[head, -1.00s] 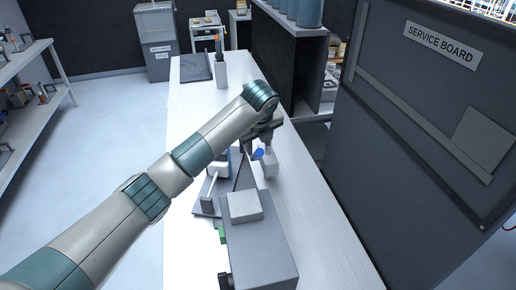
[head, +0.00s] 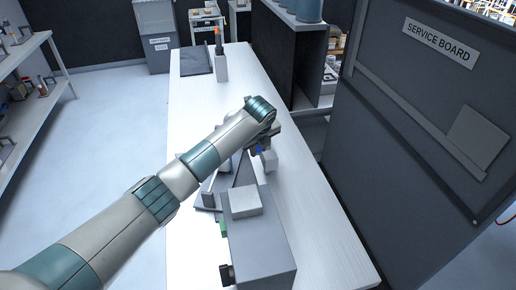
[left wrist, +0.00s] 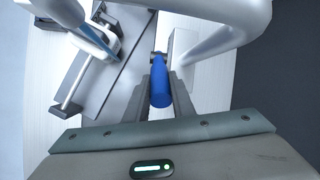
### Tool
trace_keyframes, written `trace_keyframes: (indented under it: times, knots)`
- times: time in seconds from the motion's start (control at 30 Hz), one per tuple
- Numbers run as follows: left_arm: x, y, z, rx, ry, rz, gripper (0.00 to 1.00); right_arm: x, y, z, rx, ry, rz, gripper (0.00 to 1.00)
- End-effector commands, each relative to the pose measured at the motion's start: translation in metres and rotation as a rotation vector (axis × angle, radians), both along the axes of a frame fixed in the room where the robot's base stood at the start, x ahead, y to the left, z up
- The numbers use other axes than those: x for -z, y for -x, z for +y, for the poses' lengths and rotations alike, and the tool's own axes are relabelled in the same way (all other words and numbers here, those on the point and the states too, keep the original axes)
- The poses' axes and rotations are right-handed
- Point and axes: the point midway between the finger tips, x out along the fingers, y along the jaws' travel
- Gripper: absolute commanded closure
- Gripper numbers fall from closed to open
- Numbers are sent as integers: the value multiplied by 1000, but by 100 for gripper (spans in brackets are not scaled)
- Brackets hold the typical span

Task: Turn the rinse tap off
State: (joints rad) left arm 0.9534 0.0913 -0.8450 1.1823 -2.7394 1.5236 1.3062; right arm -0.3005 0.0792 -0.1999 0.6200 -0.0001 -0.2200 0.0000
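A blue handle (left wrist: 161,84), which looks like the rinse tap's lever, lies between the two fingers of my left gripper (left wrist: 162,92) in the left wrist view. The fingers are close against both its sides. Its near, rounded end points toward the palm, and its far end meets a small dark fitting (left wrist: 158,57). In the head view my left gripper (head: 262,144) is over the bench beside a pale block-like post (head: 270,161), with a little of the blue handle (head: 259,150) showing. My forearm hides part of this area. My right gripper is not in view.
A grey box machine (head: 259,245) with a pale block on top stands on the white bench (head: 315,230) nearer me. A dark tray with a white bar (left wrist: 72,107) lies left of the handle. The service board (head: 400,130) stands at the right.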

Motion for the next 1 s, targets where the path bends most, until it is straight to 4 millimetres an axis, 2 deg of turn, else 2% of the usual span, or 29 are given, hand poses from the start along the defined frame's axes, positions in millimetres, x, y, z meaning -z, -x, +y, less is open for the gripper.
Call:
trace_keyframes:
  times: [0.03,0.07,0.27,0.7,1.0]
  knots:
    - [0,0,0,0,-1,1,95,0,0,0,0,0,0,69]
    - [0,0,0,0,-1,1,100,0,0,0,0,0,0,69]
    - [0,-1,1,-1,0,6,100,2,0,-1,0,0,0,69]
    - [-5,-16,6,-5,55,184,100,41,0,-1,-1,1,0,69]
    - [-11,-18,7,-2,76,238,100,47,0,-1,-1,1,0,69]
